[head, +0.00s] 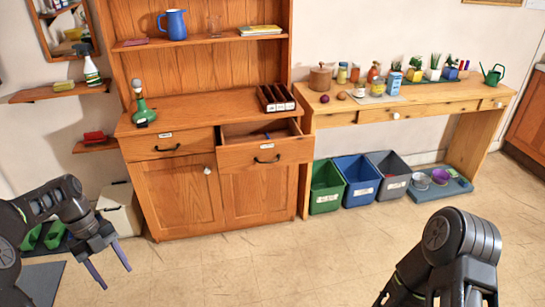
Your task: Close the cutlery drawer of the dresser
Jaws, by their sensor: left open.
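The wooden dresser (180,195) stands against the wall, left of centre. Its right-hand drawer (278,152) is pulled out, with a dark handle and a small white label too small to read. A little blue shows inside; the rest of the contents cannot be made out. The left-hand drawer (190,144) is shut. Which label says cutlery I cannot tell. My left gripper (108,272) is open and empty, low at the lower left, in front of the dresser and well apart from the open drawer. My right arm shows at the lower right, but its fingertips are not visible.
On the dresser top stand a green lamp (144,112) and a dark divided box (275,98) above the open drawer. Green (326,187), blue (358,181) and grey (391,177) bins stand right of the dresser, under a wooden side table (420,104). The floor in front is clear.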

